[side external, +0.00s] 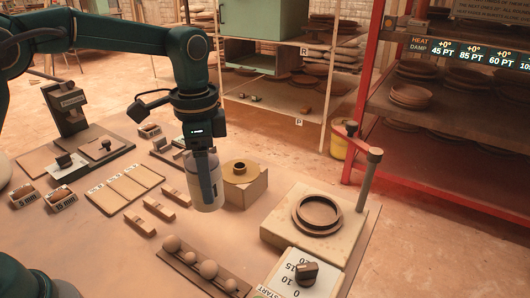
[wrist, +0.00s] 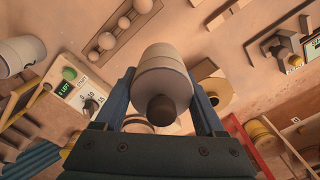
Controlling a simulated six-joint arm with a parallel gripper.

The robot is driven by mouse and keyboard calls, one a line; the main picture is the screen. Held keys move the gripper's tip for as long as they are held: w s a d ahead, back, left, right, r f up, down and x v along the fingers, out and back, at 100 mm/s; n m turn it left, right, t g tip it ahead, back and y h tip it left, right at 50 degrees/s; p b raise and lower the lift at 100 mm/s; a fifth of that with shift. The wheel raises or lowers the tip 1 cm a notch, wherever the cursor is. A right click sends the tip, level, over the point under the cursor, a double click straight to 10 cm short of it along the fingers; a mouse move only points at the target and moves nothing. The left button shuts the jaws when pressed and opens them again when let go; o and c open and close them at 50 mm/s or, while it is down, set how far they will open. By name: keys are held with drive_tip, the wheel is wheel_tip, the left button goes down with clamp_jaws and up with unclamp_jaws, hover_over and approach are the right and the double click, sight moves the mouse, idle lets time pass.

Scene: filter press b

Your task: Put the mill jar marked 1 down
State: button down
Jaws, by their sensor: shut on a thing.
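The mill jar (side external: 206,193) is a pale cream cylinder held upright between the fingers of my gripper (side external: 203,180). In the wrist view the jar (wrist: 163,66) sits between two blue fingers, with its dark round knob (wrist: 162,107) towards the camera. My gripper is shut on it. A dark mark shows on the jar's side in the side view, partly covered by a finger, and I cannot read it surely. The jar is just left of a block with a yellow ring (side external: 240,171). I cannot tell whether its base touches the table.
A press base with a round ring (side external: 318,213) and upright post stands to the right. A dial box (side external: 304,272) and a rack of balls (side external: 205,268) are in front. Small wooden bars (side external: 158,209) lie left. Another pale jar (wrist: 22,53) shows in the wrist view.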

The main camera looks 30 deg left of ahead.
drive_tip(key=shift+w+d+f, duration=0.15)
drive_tip(key=shift+d+f, duration=0.95)
drive_tip(key=shift+f, duration=0.25)
drive_tip(key=shift+w+d+f, duration=0.1)
drive_tip(key=shift+d+f, duration=1.05)
drive_tip(key=shift+f, duration=0.15)
drive_tip(key=shift+w+d+f, duration=0.15)
drive_tip(key=shift+d+f, duration=0.95)
drive_tip(key=shift+f, duration=0.25)
unclamp_jaws()
drive_tip(key=shift+f, duration=0.2)
drive_tip(key=shift+r, duration=0.1)
